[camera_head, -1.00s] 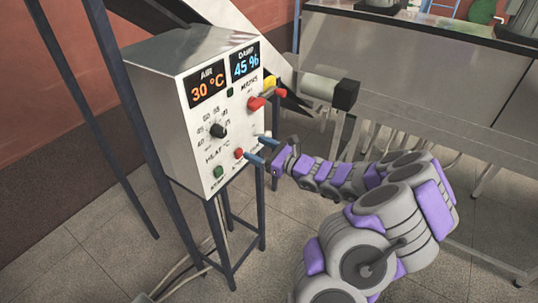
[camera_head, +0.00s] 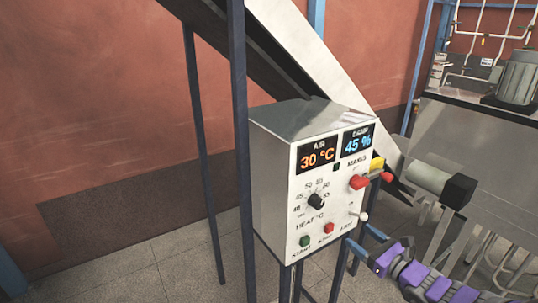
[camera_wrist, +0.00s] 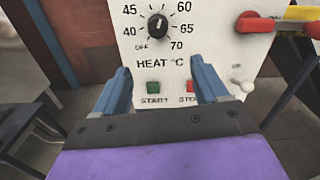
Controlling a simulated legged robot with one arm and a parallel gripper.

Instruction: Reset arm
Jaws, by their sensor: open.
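My gripper (camera_head: 368,241) is at the lower right in the head view, its blue fingers just right of the lower part of a white control box (camera_head: 275,180). In the wrist view my gripper (camera_wrist: 160,88) is open and empty, its two fingers apart in front of the panel (camera_wrist: 205,45). The green START button (camera_wrist: 153,86) and the red STOP button (camera_wrist: 187,86) show between the fingers. The heat dial (camera_wrist: 158,25) is above them. I cannot tell whether the fingers touch the panel.
The box stands on dark metal legs (camera_head: 285,280). A red handle (camera_head: 358,182) and a small white lever (camera_head: 361,216) stick out from the panel. A grey roller with a black end (camera_head: 459,191) is at the right. Floor at the left (camera_head: 170,265) is clear.

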